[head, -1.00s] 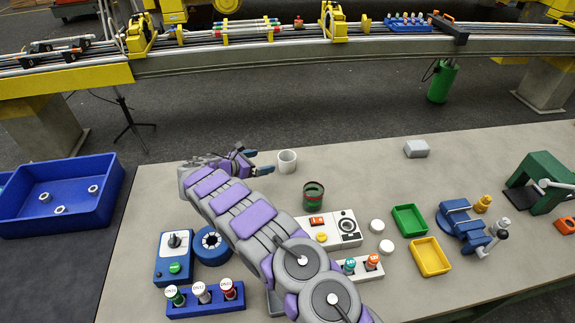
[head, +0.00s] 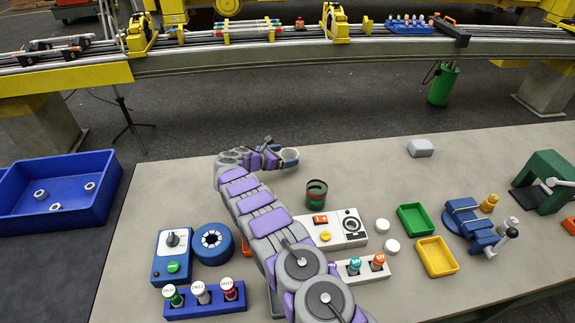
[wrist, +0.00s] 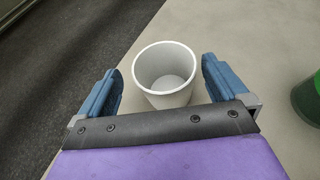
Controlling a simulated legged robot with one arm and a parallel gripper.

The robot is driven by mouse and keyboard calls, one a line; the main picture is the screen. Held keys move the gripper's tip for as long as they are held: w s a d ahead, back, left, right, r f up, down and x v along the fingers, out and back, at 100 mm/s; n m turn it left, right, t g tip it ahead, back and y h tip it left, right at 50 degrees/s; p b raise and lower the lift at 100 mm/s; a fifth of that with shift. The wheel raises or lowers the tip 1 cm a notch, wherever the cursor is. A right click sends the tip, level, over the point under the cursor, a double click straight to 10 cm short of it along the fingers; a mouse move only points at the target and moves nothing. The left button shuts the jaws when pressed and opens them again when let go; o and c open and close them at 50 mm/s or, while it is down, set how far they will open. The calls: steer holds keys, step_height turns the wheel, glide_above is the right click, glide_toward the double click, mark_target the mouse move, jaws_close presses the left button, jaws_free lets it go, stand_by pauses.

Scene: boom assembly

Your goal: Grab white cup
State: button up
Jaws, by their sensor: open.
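The white cup (head: 289,159) stands upright near the far edge of the grey table. In the wrist view the white cup (wrist: 166,76) is empty and sits between the two blue fingers of my gripper (wrist: 160,82). There is a gap on each side, so the fingers do not appear to touch it. In the head view my gripper (head: 280,156) is around the cup and hides part of it. The gripper is open.
A dark green can (head: 316,193) stands just right of the cup and its edge shows in the wrist view (wrist: 306,98). A white panel (head: 340,230) lies nearer. The table between is clear.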

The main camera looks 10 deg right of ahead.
steer(key=shift+r+x, duration=0.1)
steer(key=shift+x, duration=0.65)
steer(key=shift+r+x, duration=0.15)
steer(key=shift+x, duration=0.55)
steer(key=shift+s+d, duration=0.1)
steer(key=shift+d, duration=0.1)
steer(key=shift+a, duration=0.1)
steer(key=shift+a, duration=0.2)
steer(key=c, duration=0.5)
steer(key=shift+d, duration=0.2)
steer(key=c, duration=0.5)
steer(key=shift+o, duration=0.2)
steer(key=shift+r, duration=0.1)
